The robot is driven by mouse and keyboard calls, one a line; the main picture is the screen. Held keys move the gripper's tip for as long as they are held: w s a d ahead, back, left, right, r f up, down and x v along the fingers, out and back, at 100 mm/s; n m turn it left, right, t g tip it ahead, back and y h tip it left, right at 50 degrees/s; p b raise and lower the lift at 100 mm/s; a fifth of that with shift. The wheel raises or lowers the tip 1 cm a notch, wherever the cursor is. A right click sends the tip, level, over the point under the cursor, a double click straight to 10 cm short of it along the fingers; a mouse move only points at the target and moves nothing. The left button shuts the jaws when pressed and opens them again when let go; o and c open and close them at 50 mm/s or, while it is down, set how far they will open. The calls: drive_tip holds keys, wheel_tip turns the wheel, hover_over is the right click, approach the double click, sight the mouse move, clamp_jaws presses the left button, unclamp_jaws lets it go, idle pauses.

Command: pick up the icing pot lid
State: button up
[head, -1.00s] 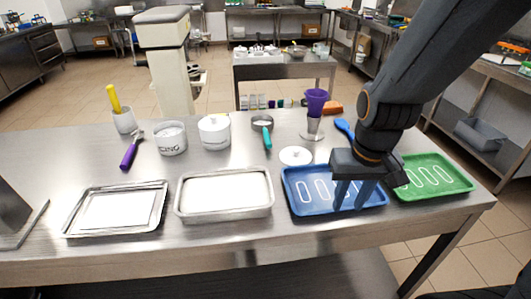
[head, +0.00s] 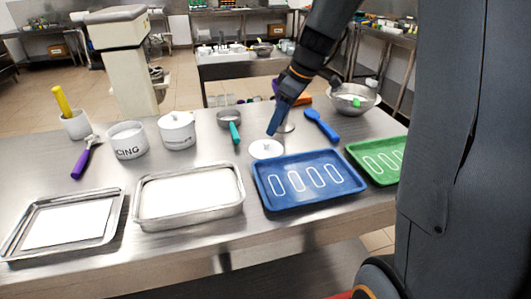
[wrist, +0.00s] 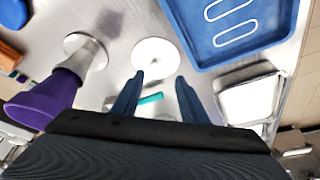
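The icing pot lid (head: 266,149) is a white round disc with a small knob, lying flat on the steel table just behind the blue tray. It also shows in the wrist view (wrist: 155,55), ahead of my fingertips. The white icing pot (head: 128,141), lettered "ICING", stands uncovered at the left. My gripper (head: 274,128) points down just behind and above the lid. In the wrist view its two fingers (wrist: 160,80) are spread with nothing between them, apart from the lid.
The blue tray (head: 262,190) with white outlines is close in front of the lid.

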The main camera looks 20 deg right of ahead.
sight(265, 141)
drive_tip(key=shift+n, duration=0.3)
drive_tip(key=shift+w+p+x, duration=0.2)
drive_tip(key=shift+p+x, duration=0.2)
drive_tip(key=shift+x, duration=0.9)
drive_tip(key=shift+w+p+x, duration=0.25)
drive_tip(key=shift+p+x, duration=0.15)
drive_tip(key=shift+x, duration=0.85)
drive_tip(key=shift+w+p+x, duration=0.2)
drive_tip(key=shift+p+x, duration=0.2)
drive_tip(key=shift+x, duration=0.9)
drive_tip(key=shift+d+r, duration=0.1)
clamp_jaws()
